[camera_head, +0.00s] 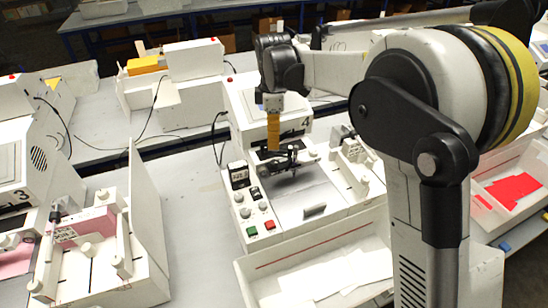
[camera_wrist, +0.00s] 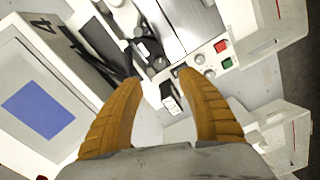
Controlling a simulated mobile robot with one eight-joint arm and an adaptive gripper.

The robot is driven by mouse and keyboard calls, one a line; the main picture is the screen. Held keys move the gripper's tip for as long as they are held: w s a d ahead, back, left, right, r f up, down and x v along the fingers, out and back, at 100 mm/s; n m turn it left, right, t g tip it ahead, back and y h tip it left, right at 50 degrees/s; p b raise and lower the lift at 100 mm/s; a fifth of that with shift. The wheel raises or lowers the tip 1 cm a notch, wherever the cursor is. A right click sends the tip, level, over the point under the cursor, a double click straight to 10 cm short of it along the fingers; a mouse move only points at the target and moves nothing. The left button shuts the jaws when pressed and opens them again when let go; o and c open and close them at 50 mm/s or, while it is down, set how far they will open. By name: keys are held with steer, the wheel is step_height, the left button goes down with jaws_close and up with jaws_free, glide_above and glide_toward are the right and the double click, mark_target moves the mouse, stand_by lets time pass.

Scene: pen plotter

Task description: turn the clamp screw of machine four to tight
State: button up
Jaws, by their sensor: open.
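Machine four (camera_head: 240,112) is a white plotter marked 4, in the middle of the head view; its white housing also shows at left in the wrist view (camera_wrist: 75,60). Its dark carriage (camera_head: 288,160) sits over the pale bed. In the wrist view the dark carriage parts (camera_wrist: 118,62) lie beyond the fingertips, with a small round knob (camera_wrist: 160,63) near them. I cannot tell for sure which part is the clamp screw. My gripper (camera_head: 273,146) points down above the carriage. In the wrist view its orange fingers (camera_wrist: 158,78) are apart with nothing between them.
On machine four's front panel are a green button (camera_head: 252,231), a red button (camera_head: 269,225) and several knobs. A white tray (camera_head: 262,262) with paper stands in front. Machine three (camera_head: 30,150) is at left. A tray with red sheets (camera_head: 515,188) is at right.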

mark_target(274, 162)
step_height(274, 162, down, 10)
steer(key=shift+f+b, duration=0.15)
steer(key=shift+b, duration=0.7)
jaws_close()
